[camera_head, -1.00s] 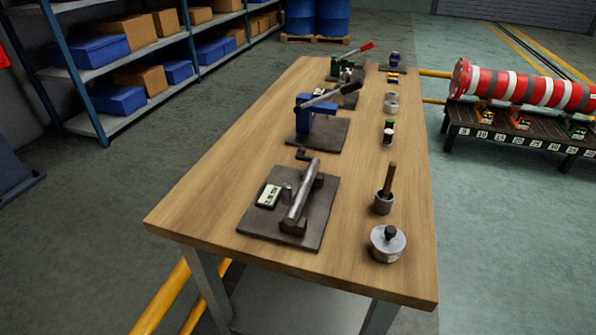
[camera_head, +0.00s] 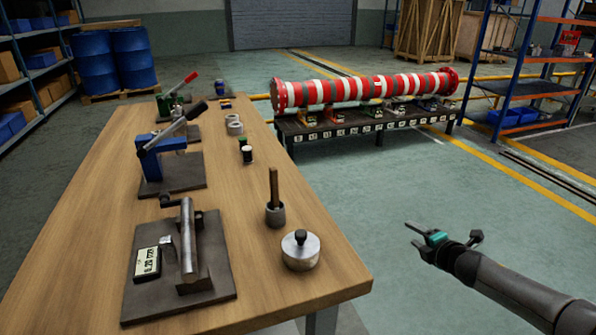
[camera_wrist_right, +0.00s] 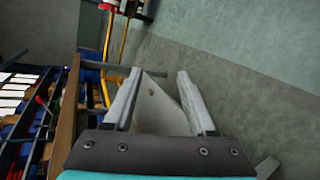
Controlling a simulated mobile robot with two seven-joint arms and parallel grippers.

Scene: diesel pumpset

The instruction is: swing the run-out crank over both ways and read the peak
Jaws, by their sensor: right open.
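The run-out fixture sits at the near end of the wooden table, on a dark base plate (camera_head: 218,290). A grey metal shaft (camera_head: 188,238) lies across it between supports. A small dark crank (camera_head: 168,201) is at the shaft's far end. A white readout (camera_head: 147,263) stands left of the shaft; its dark digits are too small to read surely. My right gripper (camera_head: 416,235) is open and empty, over the floor right of the table, well apart from the fixture. Its two fingers (camera_wrist_right: 158,82) stand apart in the right wrist view. My left gripper is out of view.
The wooden table (camera_head: 95,215) also bears a blue lever press (camera_head: 160,150), a cup with a wooden handle (camera_head: 275,212) and a round metal pot (camera_head: 300,252). A red-and-white striped cylinder (camera_head: 365,88) lies on a low rack behind. Floor right of the table is clear.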

